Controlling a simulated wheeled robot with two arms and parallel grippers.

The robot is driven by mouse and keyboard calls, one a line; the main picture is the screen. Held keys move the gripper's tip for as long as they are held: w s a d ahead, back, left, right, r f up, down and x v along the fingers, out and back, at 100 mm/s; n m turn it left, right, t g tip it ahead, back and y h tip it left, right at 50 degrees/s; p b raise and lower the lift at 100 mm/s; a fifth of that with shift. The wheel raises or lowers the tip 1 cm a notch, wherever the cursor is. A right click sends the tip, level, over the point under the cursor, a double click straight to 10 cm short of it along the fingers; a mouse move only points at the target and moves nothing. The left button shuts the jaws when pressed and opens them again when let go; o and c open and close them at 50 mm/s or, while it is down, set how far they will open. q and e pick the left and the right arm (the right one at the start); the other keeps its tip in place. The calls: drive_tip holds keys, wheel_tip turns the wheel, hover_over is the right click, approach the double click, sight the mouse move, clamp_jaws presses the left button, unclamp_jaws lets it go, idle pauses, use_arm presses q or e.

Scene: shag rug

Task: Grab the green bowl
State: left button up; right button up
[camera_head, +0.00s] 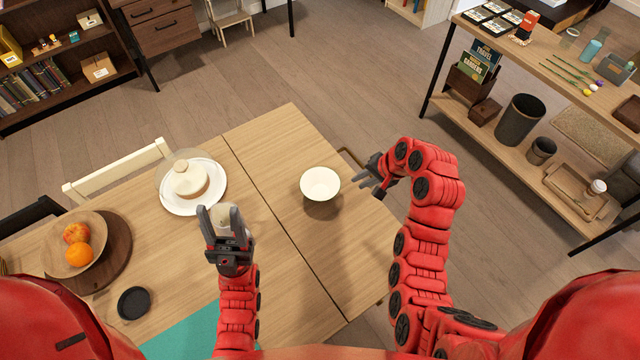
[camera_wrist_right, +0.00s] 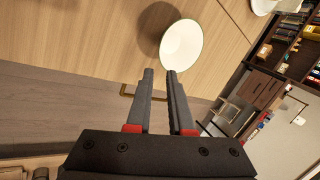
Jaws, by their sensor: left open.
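A pale cream-white bowl (camera_head: 320,183) is on the right part of the wooden table, with a dark shadow beside it. No green shows on its visible inside. It also shows in the right wrist view (camera_wrist_right: 181,46), just beyond the fingertips. My right gripper (camera_head: 371,177) is to the right of the bowl, by the table's right edge, with its fingers pointing toward the bowl. In the right wrist view its fingers (camera_wrist_right: 160,73) are apart with nothing between them. My left gripper (camera_head: 222,211) is open over the table, left of the bowl and in front of the cake plate.
A cake on a white plate under a clear dome (camera_head: 191,186) stands behind my left gripper. A wooden bowl with fruit (camera_head: 75,245) sits on a dark board at left. A black coaster (camera_head: 133,303) and a teal mat (camera_head: 190,336) lie in front. The table (camera_head: 275,135) is clear around the bowl.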

drive_tip(key=b, duration=0.9)
approach(334, 192)
drive_tip(key=f, duration=0.1)
drive_tip(key=a+f+p, duration=0.1)
drive_tip(key=f+p, duration=0.1)
drive_tip(key=shift+a+f, duration=0.3)
drive_tip(key=shift+a, duration=0.1)
drive_tip(key=shift+w+a+f, duration=0.1)
drive_tip(key=shift+a+f, duration=0.05)
drive_tip(key=shift+f, duration=0.25)
drive_tip(key=shift+w+a+f+p, duration=0.15)
drive_tip(key=shift+w+f+p, duration=0.15)
drive_tip(key=shift+p, duration=0.15)
drive_tip(key=p+x, duration=0.1)
drive_tip(key=x, duration=0.1)
drive_tip(key=shift+w+a+f, duration=0.1)
drive_tip(key=shift+w+f, duration=0.1)
drive_tip(key=shift+w, duration=0.05)
drive_tip(key=shift+p+x, duration=0.35)
drive_tip(key=shift+x, duration=0.6)
clamp_jaws()
